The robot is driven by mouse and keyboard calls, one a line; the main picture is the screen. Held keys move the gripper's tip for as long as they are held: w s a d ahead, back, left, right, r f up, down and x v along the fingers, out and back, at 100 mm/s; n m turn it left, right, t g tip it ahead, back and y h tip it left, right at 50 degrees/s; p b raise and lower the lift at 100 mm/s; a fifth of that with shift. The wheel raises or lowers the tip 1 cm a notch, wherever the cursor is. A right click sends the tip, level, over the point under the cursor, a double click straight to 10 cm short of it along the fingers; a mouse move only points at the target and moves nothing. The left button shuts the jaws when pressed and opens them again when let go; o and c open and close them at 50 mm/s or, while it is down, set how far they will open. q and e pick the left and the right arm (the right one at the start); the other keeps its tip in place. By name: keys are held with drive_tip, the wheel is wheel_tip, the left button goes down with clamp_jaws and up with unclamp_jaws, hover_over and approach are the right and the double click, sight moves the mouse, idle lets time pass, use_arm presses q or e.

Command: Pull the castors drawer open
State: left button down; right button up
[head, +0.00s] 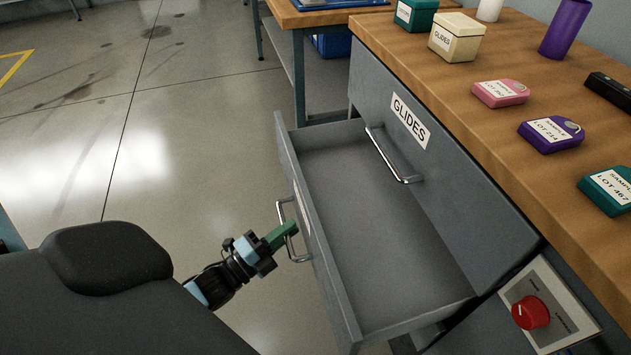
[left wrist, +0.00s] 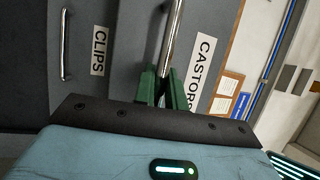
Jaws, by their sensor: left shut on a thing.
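The castors drawer (head: 376,235) is a grey drawer pulled well out below the drawer labelled GLIDES in the head view. Its inside looks empty. My left gripper (head: 284,233) is at the drawer's silver bar handle (head: 281,211), with its green fingers shut on it. In the left wrist view, my left gripper (left wrist: 163,90) has a finger on each side of the handle (left wrist: 172,38), beside the CASTORS label (left wrist: 201,72). My right gripper is not in view.
The GLIDES drawer (head: 445,190) is shut. A CLIPS drawer label (left wrist: 100,52) shows in the left wrist view. The wooden bench top (head: 455,75) holds boxes, sample tags and a purple cup (head: 566,29). A red knob (head: 531,312) sits at lower right. Floor left of the drawer is clear.

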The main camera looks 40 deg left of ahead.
use_arm(q)
drive_tip(key=s+a, duration=0.2)
drive_tip(key=s, duration=0.1)
drive_tip(key=shift+a+p, duration=0.15)
drive_tip(key=shift+p, duration=0.15)
drive_tip(key=c, duration=1.5)
unclamp_jaws()
drive_tip(key=shift+o, duration=0.2)
drive_tip(key=v, duration=0.7)
drive_tip(key=shift+s, duration=0.4)
